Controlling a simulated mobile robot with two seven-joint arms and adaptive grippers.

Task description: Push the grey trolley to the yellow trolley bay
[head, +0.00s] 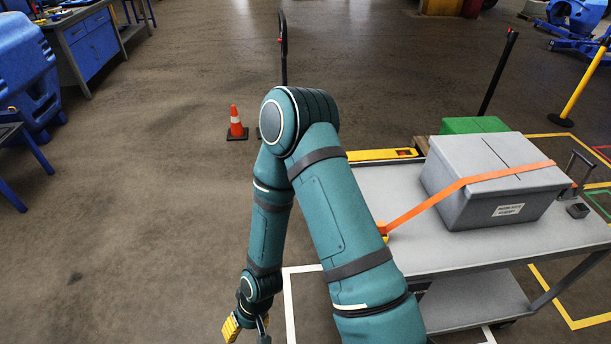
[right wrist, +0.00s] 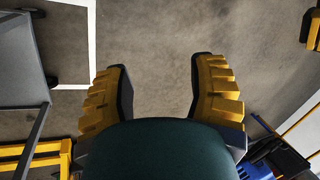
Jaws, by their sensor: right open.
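The grey trolley (head: 400,185) stands at the right of the head view, a flat top over a lower shelf (head: 465,300). A grey lidded box (head: 490,190) sits on it under an orange strap. A yellow floor outline (head: 570,313), seemingly the yellow trolley bay, shows beyond and right of the trolley, partly hidden by it. My right gripper (head: 247,334) hangs low, left of the trolley and apart from it. In the right wrist view my right gripper (right wrist: 159,64) is open, with bare floor between its fingers. My left gripper is out of view.
White floor lines (head: 289,310) run by the trolley's near left side. An orange cone (head: 236,124) and a dark post (head: 283,50) stand beyond my arm. A dark post (head: 497,75) and a yellow post (head: 582,75) stand behind the trolley. The floor left is largely clear.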

